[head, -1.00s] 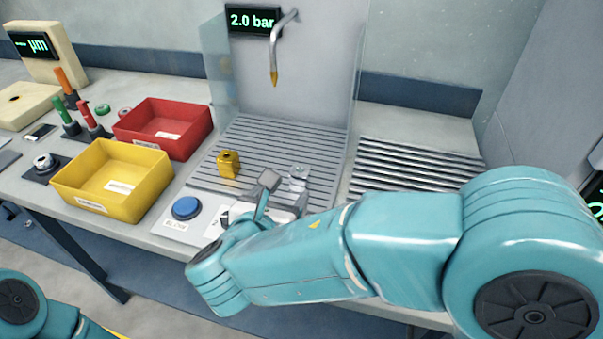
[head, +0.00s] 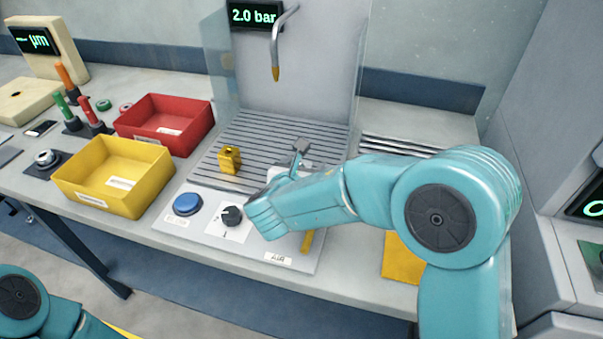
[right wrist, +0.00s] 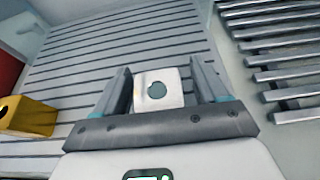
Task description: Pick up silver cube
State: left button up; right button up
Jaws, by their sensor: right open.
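The silver cube (right wrist: 170,96), pale with a round dark hole in its face, shows in the right wrist view on the slatted grate. It sits between the two fingers of my right gripper (right wrist: 159,72), which is open with one finger on each side. I cannot tell whether either finger touches it. In the head view my right gripper (head: 300,150) is over the right part of the grate, and the cube is hidden behind it and my arm. My left gripper is out of view.
A gold cube (head: 229,161) stands on the grate (head: 268,142) to the left. Yellow (head: 140,187) and red (head: 192,123) bins stand further left. A blue button (head: 187,204) and black knob (head: 232,215) are in front. A nozzle (head: 275,60) hangs above.

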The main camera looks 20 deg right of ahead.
aim_at(303, 161)
jog(key=shift+s+a+r, duration=0.1)
grip_shut()
jog(key=shift+r, duration=0.1)
notch_tip(303, 161, up, 20)
jog(key=p, duration=0.3)
jog(key=shift+p, duration=0.3)
